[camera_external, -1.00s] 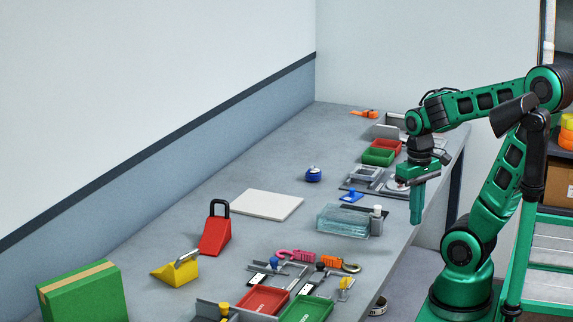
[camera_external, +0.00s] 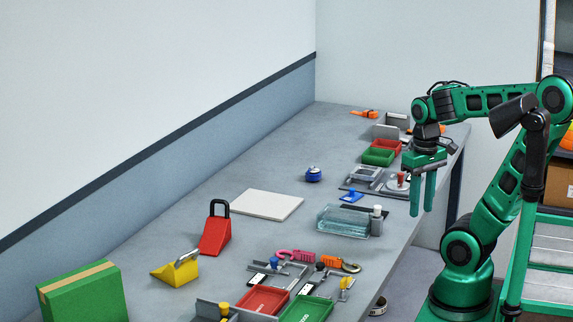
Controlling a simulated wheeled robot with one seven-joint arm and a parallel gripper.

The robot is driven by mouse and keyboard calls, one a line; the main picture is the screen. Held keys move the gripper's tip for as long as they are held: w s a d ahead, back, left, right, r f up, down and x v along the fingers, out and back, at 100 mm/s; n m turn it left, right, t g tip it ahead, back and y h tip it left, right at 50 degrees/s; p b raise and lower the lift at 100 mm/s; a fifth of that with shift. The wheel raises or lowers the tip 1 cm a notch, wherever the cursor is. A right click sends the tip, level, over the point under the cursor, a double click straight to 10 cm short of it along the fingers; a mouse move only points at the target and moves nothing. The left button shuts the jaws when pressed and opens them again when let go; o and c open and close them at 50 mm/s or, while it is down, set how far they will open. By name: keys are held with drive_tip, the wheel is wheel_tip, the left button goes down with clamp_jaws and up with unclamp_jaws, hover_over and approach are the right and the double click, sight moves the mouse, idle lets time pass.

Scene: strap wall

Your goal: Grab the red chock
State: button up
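The red chock (camera_external: 214,237) is a wedge with a black loop handle on top. It stands upright on the grey bench, left of the middle of the view. My gripper (camera_external: 422,212) points down at the bench's right edge, far to the right of the chock. Its two green fingers are apart with nothing between them.
A yellow chock (camera_external: 176,270) with a grey handle stands just left of the red one. A white board (camera_external: 267,204), a glass block (camera_external: 342,221) and a blue knob (camera_external: 313,174) lie between. Red tray (camera_external: 262,300), green tray (camera_external: 308,309) and green box (camera_external: 83,293) are in front.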

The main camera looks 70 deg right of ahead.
drive_tip(key=r, duration=0.2)
drive_tip(key=m+t+y, duration=0.4)
drive_tip(key=m+t, duration=0.9)
drive_tip(key=m, duration=0.6)
approach(216, 202)
drive_tip(key=s+a+f, duration=0.1)
drive_tip(key=s+a, duration=0.1)
drive_tip(key=a, duration=0.2)
drive_tip(key=w+d+r+m+t+h, duration=0.25)
drive_tip(key=w+r+m+t, duration=0.2)
drive_tip(key=m, duration=0.65)
drive_tip(key=shift+f, duration=3.6)
drive_tip(key=shift+y, duration=0.45)
drive_tip(key=shift+w, duration=2.45)
drive_tip(key=w, duration=0.2)
drive_tip(key=w+a, duration=0.1)
drive_tip(key=w, duration=0.1)
drive_tip(key=shift+a+f, duration=0.1)
drive_tip(key=shift+a, duration=0.05)
drive_tip(key=shift+w, duration=0.6)
clamp_jaws()
